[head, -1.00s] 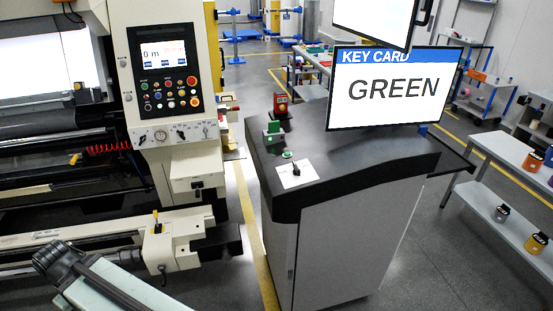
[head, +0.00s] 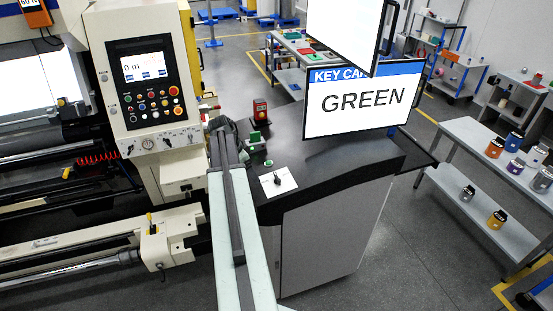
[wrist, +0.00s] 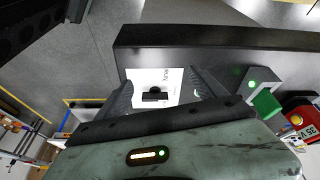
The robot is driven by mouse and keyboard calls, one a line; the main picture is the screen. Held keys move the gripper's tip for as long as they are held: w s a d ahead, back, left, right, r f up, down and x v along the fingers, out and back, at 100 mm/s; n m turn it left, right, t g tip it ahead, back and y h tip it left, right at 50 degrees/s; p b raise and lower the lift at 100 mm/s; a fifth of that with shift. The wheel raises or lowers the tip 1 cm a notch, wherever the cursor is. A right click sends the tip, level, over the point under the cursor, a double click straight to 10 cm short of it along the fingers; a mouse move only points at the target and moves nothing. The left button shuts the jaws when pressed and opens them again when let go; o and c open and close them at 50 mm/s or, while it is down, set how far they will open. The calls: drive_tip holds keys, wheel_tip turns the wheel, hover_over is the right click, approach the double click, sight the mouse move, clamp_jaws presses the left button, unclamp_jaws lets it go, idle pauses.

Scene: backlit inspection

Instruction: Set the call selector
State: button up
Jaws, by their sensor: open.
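The call selector (head: 277,179) is a small black knob on a white plate (head: 286,185) at the near left of the dark console top (head: 335,170). In the wrist view the knob (wrist: 154,96) shows on its white plate, between my gripper's fingers (wrist: 163,87) in the picture. The fingers are open and hold nothing. In the head view my gripper (head: 222,125) is at the left edge of the console, beyond and left of the knob.
A green block (head: 253,137), a green button (head: 268,163) and a red device (head: 260,113) stand near the knob. A screen (head: 355,103) reading "GREEN" stands on the console. A machine panel (head: 147,80) is close on the left. Shelves (head: 490,160) stand at right.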

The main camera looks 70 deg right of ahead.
sight(276, 176)
drive_tip(key=s+d+r+m, duration=0.2)
drive_tip(key=s+d+m, duration=0.1)
drive_tip(key=s+d, duration=0.3)
drive_tip(key=shift+g, duration=0.3)
drive_tip(key=b+x, duration=0.2)
drive_tip(key=a+b+x, duration=0.1)
drive_tip(key=b+x, duration=0.1)
drive_tip(key=x, duration=0.1)
drive_tip(key=b+x, duration=0.2)
drive_tip(key=b, duration=0.1)
drive_tip(key=shift+s+a+f, duration=0.2)
drive_tip(key=shift+s+f, duration=0.2)
drive_tip(key=shift+r, duration=0.1)
